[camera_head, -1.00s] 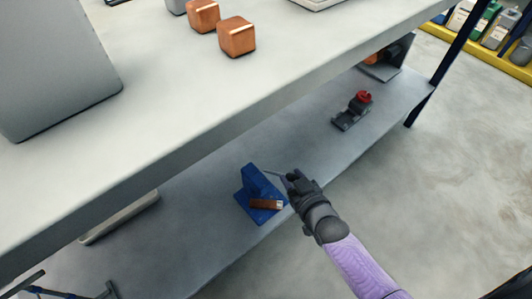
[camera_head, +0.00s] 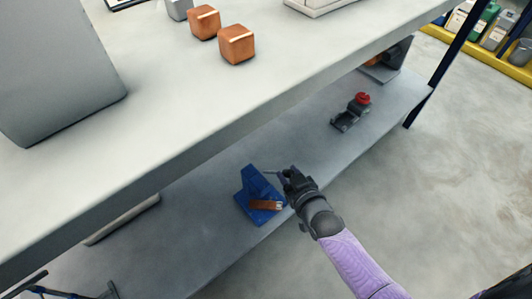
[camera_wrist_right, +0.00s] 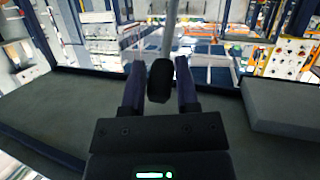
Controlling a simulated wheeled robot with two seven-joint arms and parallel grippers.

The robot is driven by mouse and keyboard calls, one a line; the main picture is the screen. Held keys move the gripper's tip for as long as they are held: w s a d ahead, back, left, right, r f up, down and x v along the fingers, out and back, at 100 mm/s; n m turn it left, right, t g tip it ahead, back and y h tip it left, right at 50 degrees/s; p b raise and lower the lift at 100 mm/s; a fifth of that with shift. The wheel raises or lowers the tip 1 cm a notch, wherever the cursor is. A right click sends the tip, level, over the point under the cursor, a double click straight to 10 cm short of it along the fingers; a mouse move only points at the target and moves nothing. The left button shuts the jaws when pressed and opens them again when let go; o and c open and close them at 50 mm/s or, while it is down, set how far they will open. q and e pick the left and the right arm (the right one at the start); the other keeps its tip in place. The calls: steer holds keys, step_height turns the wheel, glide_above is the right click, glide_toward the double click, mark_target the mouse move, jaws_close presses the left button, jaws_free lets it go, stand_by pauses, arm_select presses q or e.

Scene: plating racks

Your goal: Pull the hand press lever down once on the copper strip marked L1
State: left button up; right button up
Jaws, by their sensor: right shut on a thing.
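The blue hand press (camera_head: 252,186) stands on the lower shelf. A copper strip (camera_head: 265,205) with a pale end lies at its base; no L1 mark is readable. The press's thin grey lever (camera_head: 272,173) sticks out to the right from its upper part, close to level. My right gripper (camera_head: 286,177) is at the lever's outer end. In the right wrist view the black knob (camera_wrist_right: 160,82) sits between the two fingers, with the grey rod (camera_wrist_right: 171,30) running upward from it. The right gripper is shut on this knob. My left gripper is not in view.
The upper tabletop (camera_head: 200,120) overhangs the lower shelf (camera_head: 190,235) and holds copper blocks (camera_head: 237,44). A device with a red knob (camera_head: 351,111) stands farther right on the lower shelf. Clear shelf lies between it and the press. Open floor is at the right.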

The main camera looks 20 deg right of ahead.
steer(key=shift+w+d+r, duration=0.15)
steer(key=shift+w+a+r+p, duration=0.25)
steer(key=shift+w+r, duration=0.25)
steer(key=shift+w, duration=0.2)
steer(key=shift+w+a+r+p, duration=0.25)
steer(key=shift+w+r, duration=0.2)
steer(key=shift+w, duration=0.25)
steer(key=shift+c, duration=0.2)
steer(key=shift+w, duration=0.1)
steer(key=shift+w+a+r, duration=0.2)
steer(key=shift+w, duration=0.3)
steer(key=shift+w+a+r, duration=0.15)
steer(key=shift+w, duration=0.35)
steer(key=shift+w+a+r, duration=0.2)
steer(key=shift+w, duration=0.3)
steer(key=shift+b, duration=0.3)
